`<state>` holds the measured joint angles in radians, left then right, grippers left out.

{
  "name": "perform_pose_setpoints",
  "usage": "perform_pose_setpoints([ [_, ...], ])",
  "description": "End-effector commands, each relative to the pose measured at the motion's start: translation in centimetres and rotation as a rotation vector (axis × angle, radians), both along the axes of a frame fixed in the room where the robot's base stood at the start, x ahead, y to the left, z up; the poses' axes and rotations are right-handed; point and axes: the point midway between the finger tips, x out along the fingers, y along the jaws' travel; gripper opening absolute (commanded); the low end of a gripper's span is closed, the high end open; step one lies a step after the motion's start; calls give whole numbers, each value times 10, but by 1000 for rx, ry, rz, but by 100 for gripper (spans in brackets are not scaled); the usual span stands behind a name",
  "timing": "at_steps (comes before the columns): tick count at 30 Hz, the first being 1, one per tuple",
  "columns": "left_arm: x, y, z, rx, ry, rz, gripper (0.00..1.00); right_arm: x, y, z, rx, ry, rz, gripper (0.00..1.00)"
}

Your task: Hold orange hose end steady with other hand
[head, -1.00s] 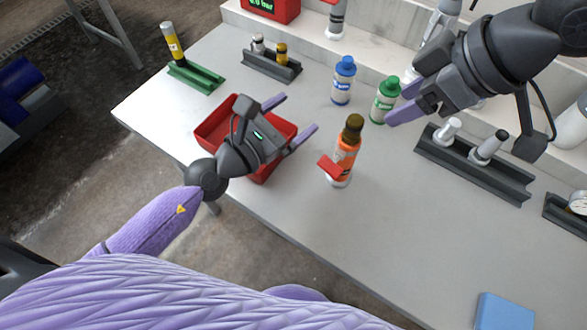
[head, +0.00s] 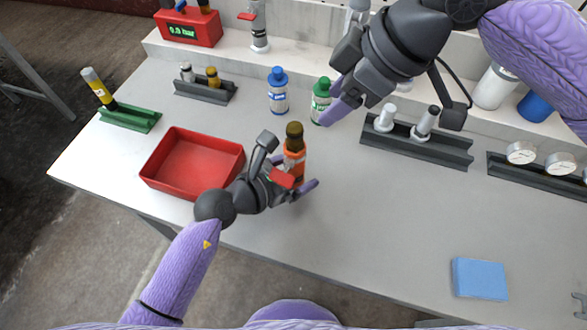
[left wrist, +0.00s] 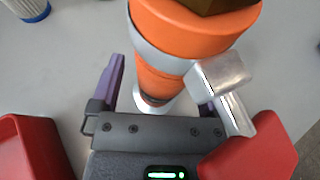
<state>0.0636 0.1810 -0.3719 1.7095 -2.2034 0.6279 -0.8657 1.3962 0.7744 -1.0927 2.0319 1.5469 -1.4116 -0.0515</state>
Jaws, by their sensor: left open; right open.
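The orange hose end (head: 296,162) stands upright on the table, with a dark brass top and a red handle (head: 282,178) on its side. My left gripper (head: 295,172) is open, with its fingers on either side of the lower orange body. In the left wrist view the orange body (left wrist: 165,80) rises between the purple fingers, and the metal lever (left wrist: 222,85) hides part of the right finger. I cannot tell whether the fingers touch it. My right gripper (head: 334,98) is open and empty, above the table near the green-capped bottle (head: 320,101).
A red tray (head: 150,178) lies left of my left gripper. A blue-capped bottle (head: 278,92) stands behind the hose end. A dark rack (head: 415,148) with cylinders is at the right. A blue block (head: 480,279) lies front right, with clear table between.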

Motion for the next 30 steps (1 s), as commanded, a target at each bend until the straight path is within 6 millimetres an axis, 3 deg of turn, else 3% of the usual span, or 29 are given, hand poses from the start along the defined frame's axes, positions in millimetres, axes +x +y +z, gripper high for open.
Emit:
perform_pose_setpoints([
  [3, 0, 0, 0, 0, 0, 0, 95, 0, 0, 0, 0, 0, 0, 59],
  [4, 0, 0, 0, 0, 0, 0, 91, 0, 0, 0, 0, 0, 0, 59],
  [17, 0, 1, 0, 0, 0, 0, 0, 0, 0, 0, 0, 0, 0, 59],
  [20, 0, 1, 0, 0, 0, 0, 0, 0, 0, 0, 0, 0, 0, 59],
  [21, 0, 1, 0, 0, 0, 1, 51, 0, 0, 0, 0, 0, 0, 59],
  [28, 0, 1, 0, 0, 0, 1, 3, 0, 0, 0, 0, 0, 0, 59],
  [30, 0, 1, 0, 0, 0, 1, 0, 0, 0, 0, 0, 0, 0, 59],
])
